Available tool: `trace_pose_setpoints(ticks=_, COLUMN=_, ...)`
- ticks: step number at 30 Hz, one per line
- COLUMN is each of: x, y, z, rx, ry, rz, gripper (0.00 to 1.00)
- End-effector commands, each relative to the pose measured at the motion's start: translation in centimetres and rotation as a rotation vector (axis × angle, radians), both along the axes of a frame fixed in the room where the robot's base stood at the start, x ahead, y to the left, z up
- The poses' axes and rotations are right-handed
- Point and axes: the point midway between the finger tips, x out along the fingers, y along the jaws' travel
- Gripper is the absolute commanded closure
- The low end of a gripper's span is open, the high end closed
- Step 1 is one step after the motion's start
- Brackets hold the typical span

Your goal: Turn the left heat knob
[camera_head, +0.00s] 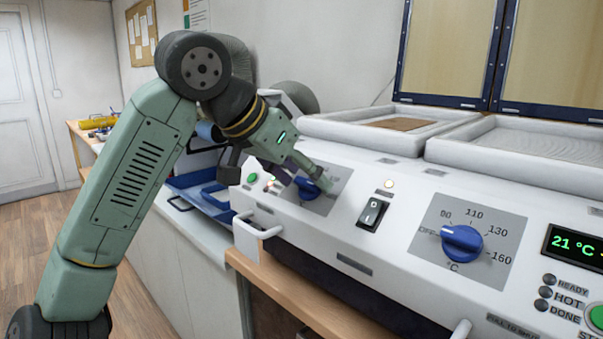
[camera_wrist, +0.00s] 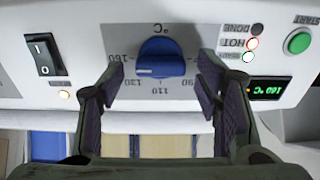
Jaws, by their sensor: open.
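The left heat knob (camera_head: 308,188) is blue, on a grey dial plate at the left of the white machine's front panel. In the wrist view the knob (camera_wrist: 160,58) appears upside down, with 90, 110, 130 and 160 marks around it. In the wrist view my gripper (camera_wrist: 162,72) is open, one finger on each side of the knob with visible gaps. The left display (camera_wrist: 268,89) reads 160 °C, and a red lamp beside HOT is lit.
A right knob (camera_head: 462,243) points to OFF, and its display (camera_head: 575,247) reads 21 °C. A black rocker switch (camera_head: 372,213) sits between the knobs. A green button (camera_wrist: 299,42), a handle (camera_head: 257,232) and a blue tray (camera_head: 205,192) are near the left dial.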

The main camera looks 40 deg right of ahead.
Motion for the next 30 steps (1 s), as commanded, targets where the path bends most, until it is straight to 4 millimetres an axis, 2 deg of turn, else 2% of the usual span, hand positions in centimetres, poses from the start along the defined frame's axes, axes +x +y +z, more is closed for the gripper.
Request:
trace_pose_setpoints(ticks=2, x=0.00, y=0.01, z=0.00, rx=0.000, ry=0.000, rz=0.000, gripper=0.42)
trace_pose_setpoints(ticks=23, x=-0.02, y=0.03, z=0.04, rx=0.000, ry=0.001, rz=-0.001, gripper=0.88)
trace_pose_setpoints(ticks=30, x=0.00, y=0.06, z=0.06, rx=-0.001, ry=0.009, rz=0.011, gripper=0.90)
